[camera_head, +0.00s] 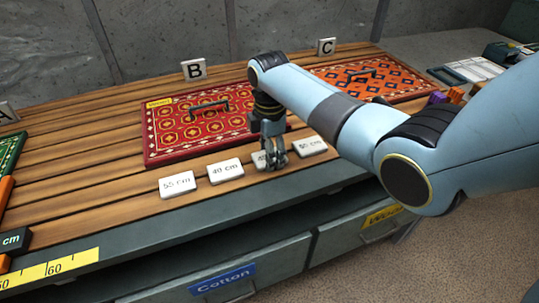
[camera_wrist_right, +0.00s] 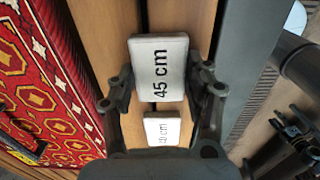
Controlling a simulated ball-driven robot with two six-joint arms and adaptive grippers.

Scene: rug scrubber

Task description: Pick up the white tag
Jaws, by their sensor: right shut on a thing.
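Several white tags lie in a row along the front of the wooden bench: a 55 cm tag (camera_head: 178,184), a 40 cm tag (camera_head: 225,171) and a 50 cm tag (camera_head: 311,146). My right gripper (camera_head: 275,164) is shut on the white 45 cm tag (camera_wrist_right: 159,68), one finger on each side of it. In the head view that tag is mostly hidden behind the fingers. I cannot tell whether it is clear of the wood. A dark jointed shape at the wrist view's lower right looks like my left gripper (camera_wrist_right: 296,130); its opening is unclear.
A red patterned rug board (camera_head: 180,135) with a handle lies behind the tags, by block B (camera_head: 194,70). An orange patterned board (camera_head: 400,84) lies behind my right arm, near block C (camera_head: 326,47). Drawers labelled Cotton (camera_head: 222,279) and Wool sit below the bench edge.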

